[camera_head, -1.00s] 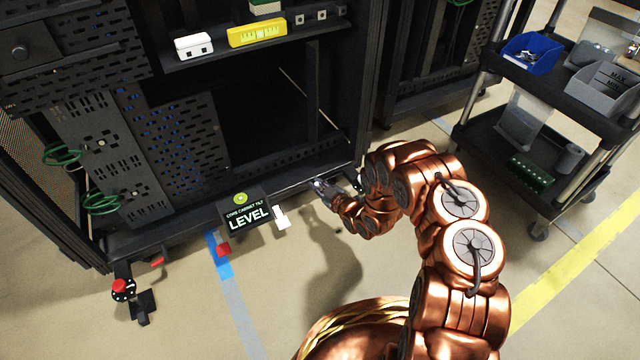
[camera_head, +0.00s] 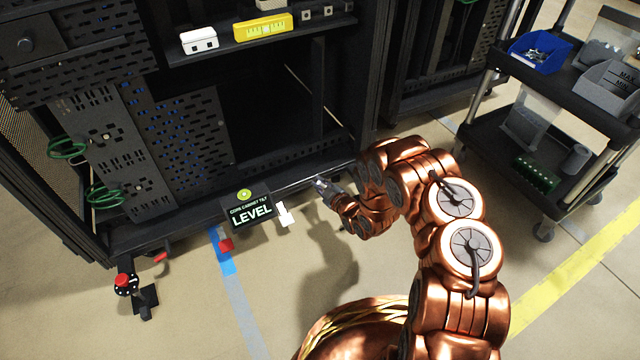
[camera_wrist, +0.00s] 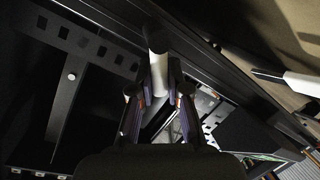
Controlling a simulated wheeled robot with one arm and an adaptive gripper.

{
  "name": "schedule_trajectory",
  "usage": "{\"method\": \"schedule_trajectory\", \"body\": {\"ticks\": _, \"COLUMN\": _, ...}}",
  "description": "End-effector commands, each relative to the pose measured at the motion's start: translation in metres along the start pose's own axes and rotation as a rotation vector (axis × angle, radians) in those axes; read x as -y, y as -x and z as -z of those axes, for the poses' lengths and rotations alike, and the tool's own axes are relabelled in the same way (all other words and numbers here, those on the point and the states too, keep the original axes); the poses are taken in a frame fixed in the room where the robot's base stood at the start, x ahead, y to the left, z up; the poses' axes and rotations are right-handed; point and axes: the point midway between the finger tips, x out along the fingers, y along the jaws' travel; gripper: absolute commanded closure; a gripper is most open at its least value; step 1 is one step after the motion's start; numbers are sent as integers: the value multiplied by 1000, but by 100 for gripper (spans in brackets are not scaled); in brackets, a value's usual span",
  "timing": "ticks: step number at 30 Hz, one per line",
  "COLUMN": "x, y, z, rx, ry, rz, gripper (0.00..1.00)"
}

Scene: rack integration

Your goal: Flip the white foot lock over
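A small white tab (camera_head: 283,214), which looks like the white foot lock, sticks out at the cabinet's bottom front edge, just right of the LEVEL sign (camera_head: 250,210). It appears as a pale flat piece (camera_wrist: 300,82) at the right of the wrist view. My gripper (camera_head: 319,184) is low by the cabinet's bottom rail, to the right of the tab and apart from it.
The open black cabinet (camera_head: 205,240) stands ahead. A red-topped foot (camera_head: 124,281) is at its left front corner. A black cart (camera_head: 590,165) with bins stands at the right.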

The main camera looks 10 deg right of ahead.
Motion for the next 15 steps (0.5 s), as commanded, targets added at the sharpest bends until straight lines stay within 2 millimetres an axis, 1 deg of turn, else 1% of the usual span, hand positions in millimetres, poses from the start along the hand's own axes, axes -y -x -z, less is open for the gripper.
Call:
{"method": "schedule_trajectory", "body": {"ticks": 1, "x": 2, "y": 0, "z": -1, "rx": 2, "ry": -1, "rz": 4, "gripper": 80}}
{"method": "schedule_trajectory", "body": {"ticks": 6, "x": 1, "y": 0, "z": 0, "rx": 1, "ry": -1, "rz": 2, "gripper": 62}}
{"method": "schedule_trajectory", "body": {"ticks": 7, "x": 1, "y": 0, "z": 0, "rx": 0, "ry": -1, "rz": 2, "gripper": 60}}
{"method": "schedule_trajectory", "body": {"ticks": 15, "x": 0, "y": 0, "z": 0, "rx": -1, "ry": -1, "rz": 0, "gripper": 60}}
